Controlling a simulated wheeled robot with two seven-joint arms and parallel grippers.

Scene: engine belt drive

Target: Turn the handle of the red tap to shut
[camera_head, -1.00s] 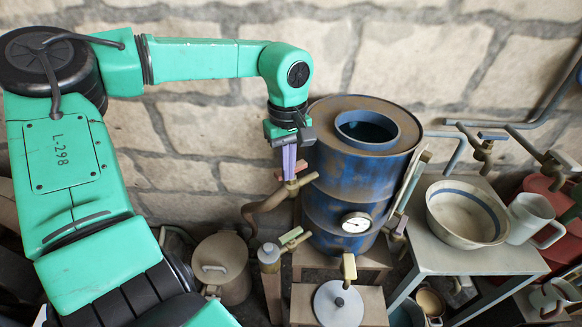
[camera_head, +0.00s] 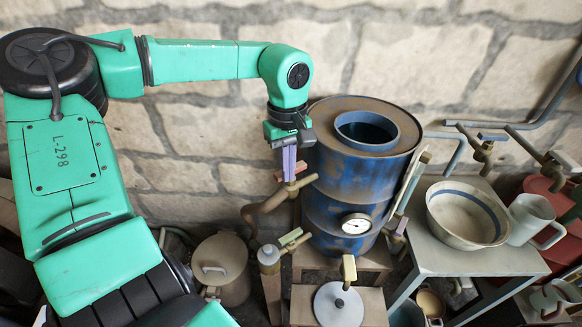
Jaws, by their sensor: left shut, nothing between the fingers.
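My left gripper (camera_head: 289,160) points down with its fingers shut and nothing between them. It is at the brass tap (camera_head: 297,184) on a brown bent pipe, left of the blue drum. A small reddish end of this tap's handle (camera_head: 278,176) shows beside the fingertips. The fingers hide much of the rest of the handle. The fingertips look close to or against it; I cannot tell whether they touch. No other tap handle in view looks red. My right gripper is not in view.
The blue drum (camera_head: 335,190) with a gauge (camera_head: 356,223) stands right of the gripper. Other taps have a greenish handle (camera_head: 291,236), a yellow handle (camera_head: 349,266) and a blue handle (camera_head: 493,137). A bowl (camera_head: 467,221) and jug (camera_head: 533,219) are at right. A stone wall is behind.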

